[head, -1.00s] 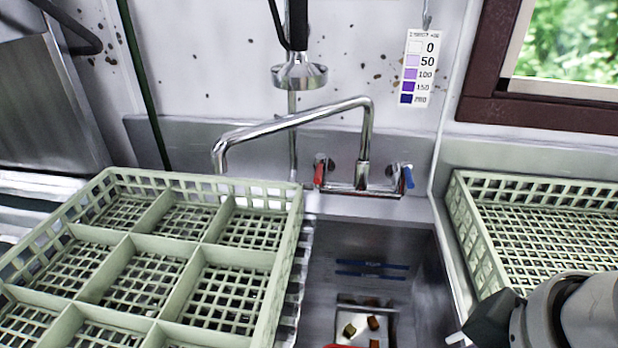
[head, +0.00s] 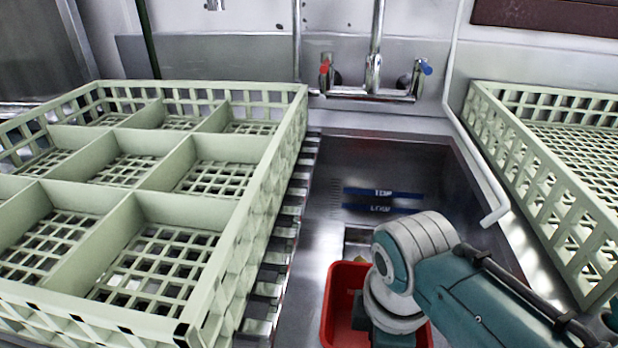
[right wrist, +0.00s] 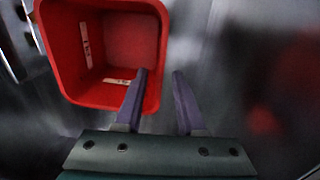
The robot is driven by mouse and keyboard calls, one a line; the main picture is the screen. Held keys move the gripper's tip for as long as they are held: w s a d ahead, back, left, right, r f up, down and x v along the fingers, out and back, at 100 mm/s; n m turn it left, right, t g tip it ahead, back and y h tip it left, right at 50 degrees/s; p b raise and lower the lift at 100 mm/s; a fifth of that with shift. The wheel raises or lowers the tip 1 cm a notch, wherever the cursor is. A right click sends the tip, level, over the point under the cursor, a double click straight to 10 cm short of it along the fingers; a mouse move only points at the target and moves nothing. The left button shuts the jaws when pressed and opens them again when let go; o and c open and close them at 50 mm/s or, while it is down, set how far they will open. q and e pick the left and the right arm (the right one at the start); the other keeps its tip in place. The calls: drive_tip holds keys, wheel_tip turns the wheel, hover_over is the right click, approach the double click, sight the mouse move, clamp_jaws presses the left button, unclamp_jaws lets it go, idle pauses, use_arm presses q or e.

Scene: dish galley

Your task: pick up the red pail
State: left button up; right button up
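The red pail (head: 335,306) stands low in the sink at the bottom of the head view, partly hidden behind my right arm. In the right wrist view the square, open-topped pail (right wrist: 150,75) fills the upper left, with pale labels inside. My right gripper (right wrist: 161,71) is open, with two dark purple fingers. The left finger overlaps the pail's near right corner, and the right finger is outside the pail over grey metal. I cannot tell whether a finger touches the wall. The right fingers are hidden in the head view. My left gripper is not in view.
A pale green compartment rack (head: 105,225) stands left of the sink (head: 400,160). Another green rack (head: 545,165) stands to the right, with a white pipe (head: 478,160) beside it. The faucet (head: 372,85) is on the back wall.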

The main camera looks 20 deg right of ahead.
drive_tip(key=f+b, duration=0.2)
drive_tip(key=f, duration=0.1)
drive_tip(key=f+b, duration=0.1)
drive_tip(key=f, duration=0.1)
drive_tip(key=shift+w+d+f, duration=0.15)
drive_tip(key=shift+d+f, duration=0.05)
drive_tip(key=shift+d, duration=0.15)
clamp_jaws()
